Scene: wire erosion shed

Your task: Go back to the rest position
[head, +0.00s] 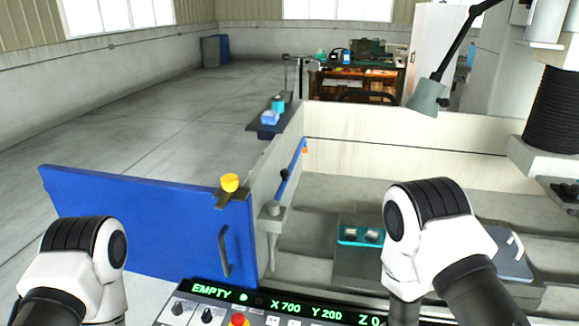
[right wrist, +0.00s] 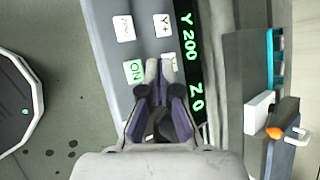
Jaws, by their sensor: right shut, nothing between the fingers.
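My right gripper (right wrist: 158,76) shows in the right wrist view with its fingers together and nothing between them. It is over the control panel (right wrist: 112,62), near the green ON button (right wrist: 134,71); I cannot tell whether it touches. In the head view my right arm comes in at the lower right and its fingers are not clearly seen. My left arm comes in at the lower left, and its gripper is out of view.
The control panel (head: 178,312) is at the bottom, its display (head: 258,300) reading EMPTY, X 700, Y 200, Z 0. A lamp (head: 427,97) hangs above the tank. Floor at left is clear.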

